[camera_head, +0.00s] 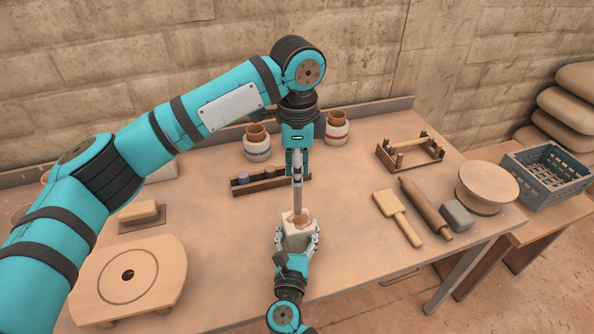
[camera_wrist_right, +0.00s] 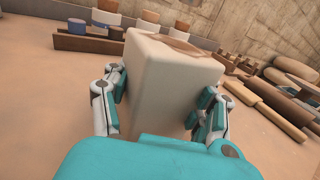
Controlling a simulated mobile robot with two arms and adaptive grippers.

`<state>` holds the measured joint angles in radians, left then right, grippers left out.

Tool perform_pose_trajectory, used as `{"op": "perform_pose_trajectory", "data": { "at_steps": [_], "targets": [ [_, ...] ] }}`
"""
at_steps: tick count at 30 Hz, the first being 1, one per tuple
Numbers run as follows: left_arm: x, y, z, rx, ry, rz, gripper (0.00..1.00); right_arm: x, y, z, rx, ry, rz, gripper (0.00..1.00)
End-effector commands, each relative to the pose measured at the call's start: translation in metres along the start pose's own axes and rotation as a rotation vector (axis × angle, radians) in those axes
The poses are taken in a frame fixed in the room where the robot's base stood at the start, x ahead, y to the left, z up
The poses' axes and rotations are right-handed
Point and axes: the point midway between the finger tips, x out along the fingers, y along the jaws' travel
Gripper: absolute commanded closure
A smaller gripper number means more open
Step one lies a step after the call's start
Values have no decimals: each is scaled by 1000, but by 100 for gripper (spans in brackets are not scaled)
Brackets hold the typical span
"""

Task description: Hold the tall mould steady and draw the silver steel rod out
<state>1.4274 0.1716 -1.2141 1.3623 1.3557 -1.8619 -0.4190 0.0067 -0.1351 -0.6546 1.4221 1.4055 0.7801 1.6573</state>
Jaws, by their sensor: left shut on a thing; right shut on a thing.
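The tall mould (camera_head: 297,238) is a pale upright block with a brown patch on its top, near the middle front of the table. My right gripper (camera_head: 298,243) is shut on its sides. In the right wrist view the mould (camera_wrist_right: 165,85) stands between the fingers of my right gripper (camera_wrist_right: 160,112). My left gripper (camera_head: 297,176) is shut on the rod's upper part, pointing down.
A wooden rack (camera_head: 262,184) lies just behind the rod. Two jars (camera_head: 257,148) (camera_head: 337,132) stand at the back. A round-holed board (camera_head: 128,275) is at left. A paddle (camera_head: 398,217), rolling pin (camera_head: 426,208), grey block (camera_head: 457,216) and round stand (camera_head: 487,184) are at right.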

Motion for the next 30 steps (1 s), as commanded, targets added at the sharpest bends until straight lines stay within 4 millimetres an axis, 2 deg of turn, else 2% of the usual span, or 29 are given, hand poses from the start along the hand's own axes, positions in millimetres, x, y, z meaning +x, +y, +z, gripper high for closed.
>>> {"op": "perform_pose_trajectory", "data": {
  "at_steps": [8,9,15,25,30],
  "targets": [
    [-6,0,0,0,1,-1,100,0,-1,-1,-2,1,-1,91],
    [-6,0,0,0,1,-1,100,0,-1,-1,-2,1,-1,41],
    [-6,0,0,0,1,-1,100,0,0,-1,-2,1,-1,15],
    [-6,0,0,0,1,-1,100,-2,0,0,0,1,0,14],
    [-6,0,0,0,1,-1,100,-24,0,-2,0,4,0,14]
  ]
}}
